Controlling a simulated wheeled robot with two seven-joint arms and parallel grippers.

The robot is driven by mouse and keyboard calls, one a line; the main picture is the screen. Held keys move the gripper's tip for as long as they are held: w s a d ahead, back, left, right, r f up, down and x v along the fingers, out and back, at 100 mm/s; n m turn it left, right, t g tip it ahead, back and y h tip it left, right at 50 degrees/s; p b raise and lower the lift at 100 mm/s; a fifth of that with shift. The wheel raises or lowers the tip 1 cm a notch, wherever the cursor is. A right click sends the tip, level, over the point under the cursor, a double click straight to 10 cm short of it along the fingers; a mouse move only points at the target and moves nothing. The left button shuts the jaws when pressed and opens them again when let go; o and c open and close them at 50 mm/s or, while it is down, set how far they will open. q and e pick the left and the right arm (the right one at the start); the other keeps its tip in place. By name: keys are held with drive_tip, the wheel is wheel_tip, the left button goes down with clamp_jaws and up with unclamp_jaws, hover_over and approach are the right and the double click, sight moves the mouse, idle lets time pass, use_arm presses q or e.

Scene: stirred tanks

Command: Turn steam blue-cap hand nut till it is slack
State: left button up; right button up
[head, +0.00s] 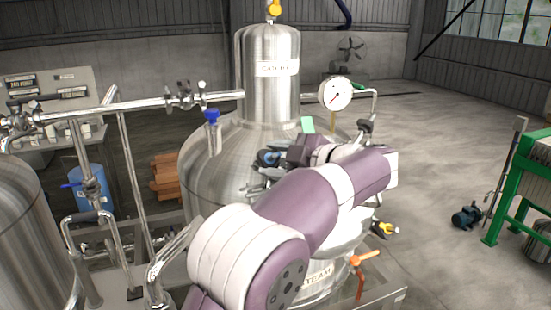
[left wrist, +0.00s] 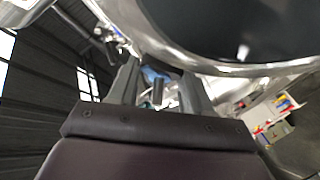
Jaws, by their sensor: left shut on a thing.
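The steam vessel is a large brushed-steel tank (head: 205,150) in the middle of the head view, with a STEAM label (head: 318,277) low at its front. My left gripper (head: 274,158) is at the tank's upper front, its arm covering much of the tank. It is shut on the blue-cap hand nut (head: 264,157), which shows as a small dark-blue piece at the fingers. In the left wrist view the blue cap (left wrist: 152,75) lies between the two dark fingers (left wrist: 157,88), beside a dark round opening with a steel rim. The nut's thread is hidden. My right gripper is not in view.
A steel column (head: 270,95) and a dial gauge (head: 336,93) rise behind the gripper. A blue-handled valve (head: 212,117) stands left, below a horizontal pipe (head: 150,105). An orange-handled valve (head: 364,260) sits at lower right. Open floor lies to the right, before a green frame (head: 510,180).

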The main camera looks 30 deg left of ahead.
use_arm(q)
drive_tip(key=n+g+h+p, duration=0.1)
drive_tip(key=n, duration=0.2)
drive_tip(key=n+g+h, duration=0.1)
drive_tip(key=n, duration=0.2)
drive_tip(key=shift+w+a+r+n+g+h+p, duration=0.1)
drive_tip(key=shift+w+r+n+g+h+p, duration=0.05)
drive_tip(key=shift+n+g+h+p, duration=0.2)
drive_tip(key=n+h+p, duration=0.1)
drive_tip(key=n+h, duration=0.1)
drive_tip(key=n, duration=0.2)
drive_tip(key=shift+a+r+h, duration=0.1)
drive_tip(key=shift+h, duration=0.25)
drive_tip(key=shift+n, duration=0.35)
drive_tip(key=o, duration=1)
drive_tip(key=shift+o, duration=0.2)
drive_tip(key=shift+a, duration=0.1)
